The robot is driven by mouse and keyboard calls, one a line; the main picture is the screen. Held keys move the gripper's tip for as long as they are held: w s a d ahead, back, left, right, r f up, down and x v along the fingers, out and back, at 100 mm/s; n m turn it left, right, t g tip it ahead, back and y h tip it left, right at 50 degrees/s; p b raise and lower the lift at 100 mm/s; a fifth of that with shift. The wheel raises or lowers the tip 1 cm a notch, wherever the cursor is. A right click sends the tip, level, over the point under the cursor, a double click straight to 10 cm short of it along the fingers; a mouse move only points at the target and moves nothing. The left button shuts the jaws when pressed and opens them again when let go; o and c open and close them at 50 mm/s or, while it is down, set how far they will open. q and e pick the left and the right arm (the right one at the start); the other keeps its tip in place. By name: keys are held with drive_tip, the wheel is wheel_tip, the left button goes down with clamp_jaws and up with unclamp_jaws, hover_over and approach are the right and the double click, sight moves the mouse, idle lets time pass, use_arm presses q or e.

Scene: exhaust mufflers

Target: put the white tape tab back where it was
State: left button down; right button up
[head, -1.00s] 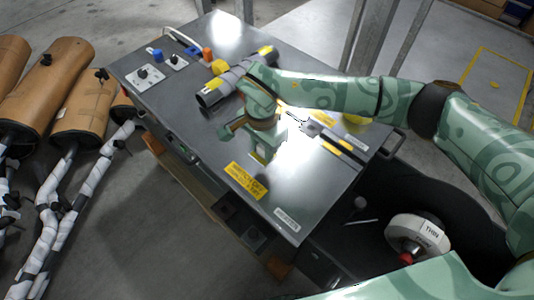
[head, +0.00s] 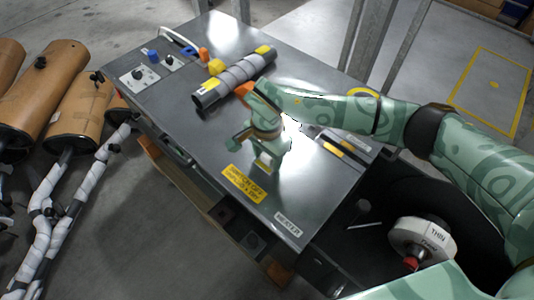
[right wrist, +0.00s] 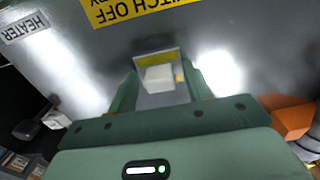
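My right gripper (head: 262,158) hangs over the grey metal table top, just above the yellow "switch off" label (head: 243,183). In the right wrist view its two green fingers (right wrist: 162,88) stand apart, with a small whitish piece (right wrist: 158,77) with a yellow edge spanning the gap between them. I take this piece to be the white tape tab; it looks held, apart from the table. In the head view only a small pale and yellow bit of it shows. A white roll marked "THIN" (head: 423,240) lies in the dark tray at the right. My left gripper is not in view.
A white "heater" label (head: 288,225) is near the front edge. Brown mufflers (head: 50,78) with wrapped pipes stand at the left.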

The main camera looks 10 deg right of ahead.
sight(267, 156)
drive_tip(key=shift+r, duration=0.15)
use_arm(q)
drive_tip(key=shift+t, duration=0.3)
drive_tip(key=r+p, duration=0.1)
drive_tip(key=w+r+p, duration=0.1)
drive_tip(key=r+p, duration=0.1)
drive_tip(key=p, duration=0.1)
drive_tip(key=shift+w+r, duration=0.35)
use_arm(e)
wheel_tip(267, 156, up, 12)
idle(0.8)
